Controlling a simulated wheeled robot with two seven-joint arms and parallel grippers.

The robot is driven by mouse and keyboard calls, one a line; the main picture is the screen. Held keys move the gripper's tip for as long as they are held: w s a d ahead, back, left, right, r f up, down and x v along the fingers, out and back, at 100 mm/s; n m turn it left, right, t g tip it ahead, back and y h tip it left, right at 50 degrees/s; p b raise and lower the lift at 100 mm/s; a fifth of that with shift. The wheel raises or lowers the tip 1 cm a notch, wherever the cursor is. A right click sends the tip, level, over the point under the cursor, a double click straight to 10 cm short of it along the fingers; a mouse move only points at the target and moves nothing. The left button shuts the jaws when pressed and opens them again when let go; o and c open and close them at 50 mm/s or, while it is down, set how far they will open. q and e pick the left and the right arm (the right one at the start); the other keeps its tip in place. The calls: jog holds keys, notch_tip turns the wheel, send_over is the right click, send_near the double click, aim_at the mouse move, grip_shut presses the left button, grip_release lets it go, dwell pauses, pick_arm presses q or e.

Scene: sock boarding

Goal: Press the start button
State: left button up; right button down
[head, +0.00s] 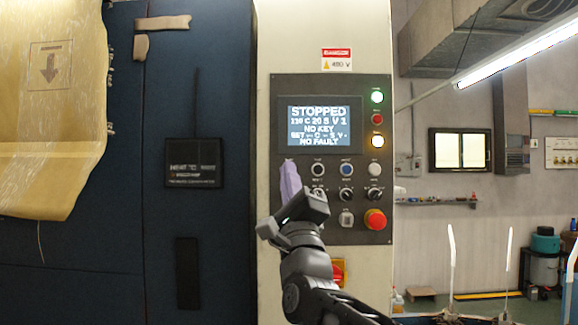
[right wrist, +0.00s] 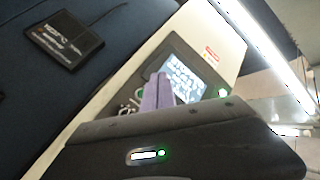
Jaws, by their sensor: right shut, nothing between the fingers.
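The control panel (head: 284,100) is dark grey and set in a pale column. Its screen (head: 319,122) reads STOPPED, NO KEY and NO FAULT. Below the screen is a row of buttons: a dark one with a pale ring (head: 318,169), a blue one (head: 347,168) and a pale one (head: 374,169). Their labels are too small to read, so I cannot tell which is start. My right gripper (head: 289,166) has lilac fingers, shut and empty, at the panel's left edge, left of the row. The fingers (right wrist: 159,84) also show in the right wrist view. Contact cannot be told. My left gripper is out of view.
A red emergency knob (head: 375,219) sits low on the panel, with two selector knobs (head: 346,195) (head: 374,195) above. A dark blue cabinet (head: 222,90) stands left.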

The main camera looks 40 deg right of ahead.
jog(key=w+d+p, duration=0.3)
jog(key=w+d, duration=0.1)
jog(key=w, duration=0.1)
jog(key=shift+w+d, duration=0.15)
jog(key=shift+w, duration=0.1)
jog(key=shift+w, duration=0.1)
dwell(1.9)
jog(key=shift+w+d, duration=0.25)
jog(key=shift+w+d, duration=0.25)
jog(key=shift+w, duration=0.1)
dwell(0.9)
jog(key=shift+b, duration=0.3)
jog(key=shift+s+a+b, duration=0.5)
jog(key=shift+s+b, duration=0.2)
jog(key=shift+b, duration=0.3)
